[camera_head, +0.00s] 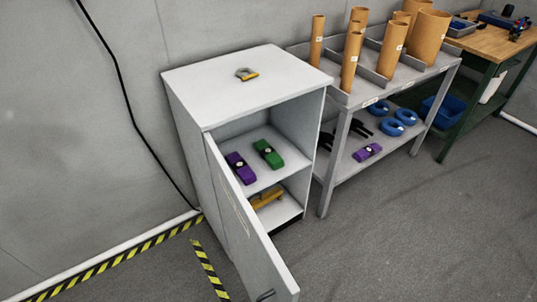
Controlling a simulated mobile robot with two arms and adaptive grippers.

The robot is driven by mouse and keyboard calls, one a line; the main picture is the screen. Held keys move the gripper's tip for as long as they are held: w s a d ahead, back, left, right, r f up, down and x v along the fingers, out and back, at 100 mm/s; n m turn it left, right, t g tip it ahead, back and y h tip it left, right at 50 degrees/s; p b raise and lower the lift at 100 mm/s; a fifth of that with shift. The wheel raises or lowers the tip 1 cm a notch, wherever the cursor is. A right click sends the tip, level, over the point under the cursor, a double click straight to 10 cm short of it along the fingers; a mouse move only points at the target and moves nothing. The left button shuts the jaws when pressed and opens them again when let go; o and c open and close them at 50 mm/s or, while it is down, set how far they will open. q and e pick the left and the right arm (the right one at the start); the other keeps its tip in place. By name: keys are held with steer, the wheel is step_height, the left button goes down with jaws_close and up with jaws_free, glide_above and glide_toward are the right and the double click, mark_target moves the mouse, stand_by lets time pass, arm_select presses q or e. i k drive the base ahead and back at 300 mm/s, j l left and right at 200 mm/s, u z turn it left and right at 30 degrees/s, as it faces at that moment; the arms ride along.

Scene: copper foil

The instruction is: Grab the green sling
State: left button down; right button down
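The green sling (268,153) is a folded green bundle with a pale round spot on top. It lies on the upper shelf (272,176) inside the grey cabinet (186,112), whose door stands open. A purple sling (241,168) lies beside it on the left, close to the door. Neither of my grippers shows in the head view.
The open cabinet door (243,215) juts toward the front. A padlock (246,75) lies on the cabinet top. A yellow item (266,197) is on the lower shelf. A grey rack (345,130) with cardboard tubes stands at the right. The floor at front right is clear.

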mark_target(267, 152)
steer(key=k+l+u, duration=0.15)
steer(key=l, duration=0.7)
steer(key=i+l+u, duration=0.1)
steer(key=l, duration=0.2)
steer(key=i+l+u, duration=0.15)
steer(key=l, duration=0.15)
steer(key=i+l+u, duration=0.1)
steer(key=l, duration=0.25)
steer(key=i+l+u, duration=0.15)
steer(key=l, duration=0.2)
